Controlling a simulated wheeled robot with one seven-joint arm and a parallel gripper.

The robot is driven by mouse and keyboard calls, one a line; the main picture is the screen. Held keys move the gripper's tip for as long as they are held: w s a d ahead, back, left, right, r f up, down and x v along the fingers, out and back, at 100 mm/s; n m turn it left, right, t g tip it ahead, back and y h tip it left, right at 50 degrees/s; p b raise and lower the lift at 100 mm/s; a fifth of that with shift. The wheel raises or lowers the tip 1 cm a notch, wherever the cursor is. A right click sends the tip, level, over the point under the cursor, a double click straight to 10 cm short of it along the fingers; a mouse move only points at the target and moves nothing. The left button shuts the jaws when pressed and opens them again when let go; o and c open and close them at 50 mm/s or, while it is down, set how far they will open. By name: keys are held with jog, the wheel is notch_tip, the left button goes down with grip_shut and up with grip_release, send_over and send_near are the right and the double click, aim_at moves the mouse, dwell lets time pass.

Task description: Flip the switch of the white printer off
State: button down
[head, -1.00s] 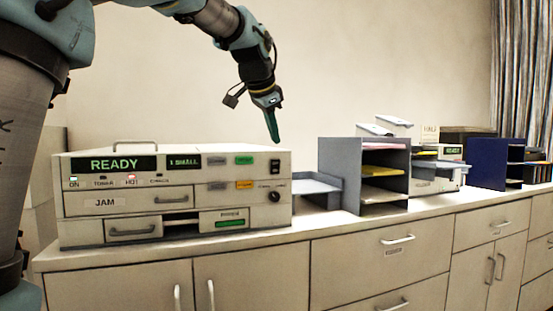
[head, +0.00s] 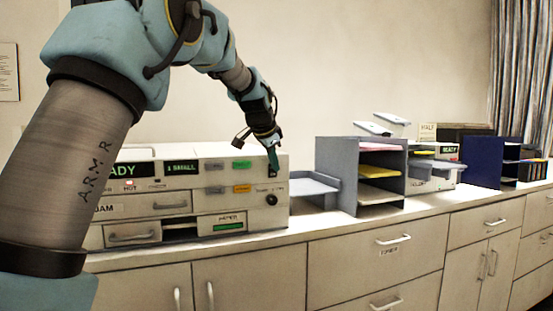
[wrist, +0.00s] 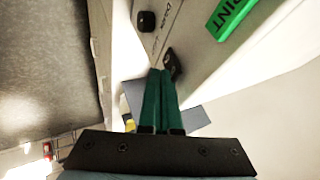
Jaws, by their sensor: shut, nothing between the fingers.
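The white printer (head: 265,215) stands on the left of the counter, its left part hidden behind my arm. Its display shows green "READY" text, partly covered. My gripper (head: 275,170) is shut and empty, pointing down at the printer's upper right front, where the black switch is mostly hidden in the head view. In the wrist view the dark switch (wrist: 172,62) lies just beyond the green fingertips (wrist: 160,73). They look very close to it; I cannot tell whether they touch. The round black knob (wrist: 147,21) shows beyond it.
A grey tray (head: 312,186) and a grey shelf organizer (head: 333,175) stand to the right of the printer. Farther right are another machine with a READY display (head: 449,150) and a blue organizer (head: 483,162). Cabinets (head: 375,250) fill the space below the counter.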

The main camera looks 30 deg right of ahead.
jog(key=shift+w, duration=0.15)
jog(key=shift+w+r+g+p, duration=0.1)
jog(key=shift+w+g+p, duration=0.2)
jog(key=shift+p, duration=0.6)
jog(key=shift+r, duration=0.1)
jog(key=shift+r+p, duration=0.6)
jog(key=shift+r, duration=0.1)
jog(key=shift+s, duration=0.1)
